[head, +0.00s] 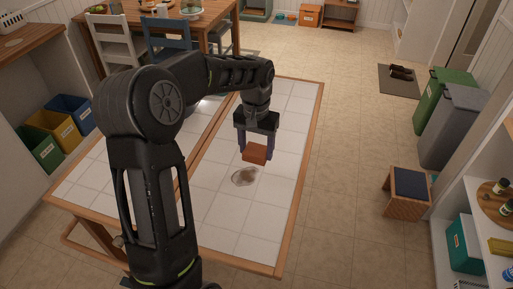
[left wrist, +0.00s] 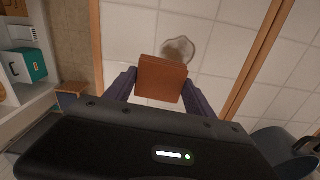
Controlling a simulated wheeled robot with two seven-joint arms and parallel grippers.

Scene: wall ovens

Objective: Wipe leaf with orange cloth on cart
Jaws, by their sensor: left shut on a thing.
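My left gripper (head: 256,143) is shut on the orange cloth (head: 255,154), a folded orange-brown block. The cloth also shows between the fingers in the left wrist view (left wrist: 161,78). The gripper points down and holds it over the right-hand panel of a white-tiled, wood-edged top, which looks like the leaf (head: 225,221). A greyish-brown stain (head: 244,176) lies on this panel, just nearer than the cloth in the head view; it also shows in the left wrist view (left wrist: 178,50). The cloth appears above the tiles; I cannot tell the exact gap. My right gripper is not seen.
A wooden strip divides the tiled top. A stool with a dark seat (head: 409,184), a grey bin (head: 450,125) and a green bin (head: 442,92) stand right. A dining table (head: 207,40) with chairs is behind. The floor between top and stool is clear.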

